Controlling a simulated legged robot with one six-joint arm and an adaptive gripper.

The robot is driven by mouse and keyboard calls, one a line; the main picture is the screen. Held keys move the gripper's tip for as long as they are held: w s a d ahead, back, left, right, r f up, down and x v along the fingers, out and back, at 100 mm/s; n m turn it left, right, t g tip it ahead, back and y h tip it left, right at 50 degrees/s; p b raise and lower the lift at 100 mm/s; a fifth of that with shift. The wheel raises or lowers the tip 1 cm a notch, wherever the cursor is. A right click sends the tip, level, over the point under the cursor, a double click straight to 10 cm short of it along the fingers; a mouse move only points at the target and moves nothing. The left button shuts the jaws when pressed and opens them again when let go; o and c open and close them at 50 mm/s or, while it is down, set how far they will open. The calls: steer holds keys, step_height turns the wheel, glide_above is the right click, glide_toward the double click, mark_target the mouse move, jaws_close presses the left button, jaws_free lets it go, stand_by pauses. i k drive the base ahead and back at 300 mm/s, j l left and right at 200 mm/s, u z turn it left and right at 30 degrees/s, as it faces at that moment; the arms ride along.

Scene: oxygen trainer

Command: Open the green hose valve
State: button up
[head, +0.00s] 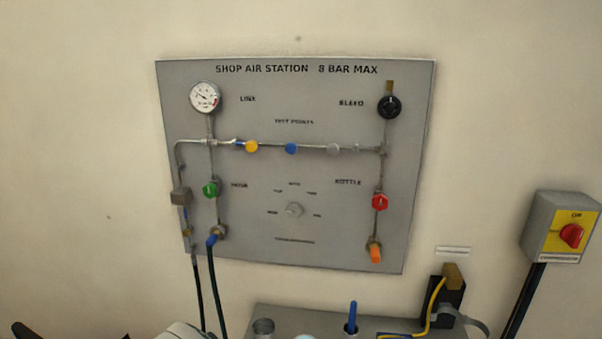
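The green hose valve (210,189) is a round green knob on the left vertical pipe of the grey panel (340,240). It sits below the round gauge (205,97) and above a fitting with a blue end (214,238), from which a dark hose (216,285) hangs. A label beside the knob is blurred. Whether the valve is open or shut cannot be told from the knob. My gripper is not in view, and nothing touches or covers the green knob.
A red knob (380,202) and a black bleed knob (389,106) are on the right pipe. A grey selector dial (294,210) is at the panel's centre. A grey bench (290,317) stands below. A yellow box with a red switch (571,235) is at right. Space before the panel looks clear.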

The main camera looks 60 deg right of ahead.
mark_target(209, 190)
steer(key=z, duration=1.65)
steer(key=l, duration=0.1)
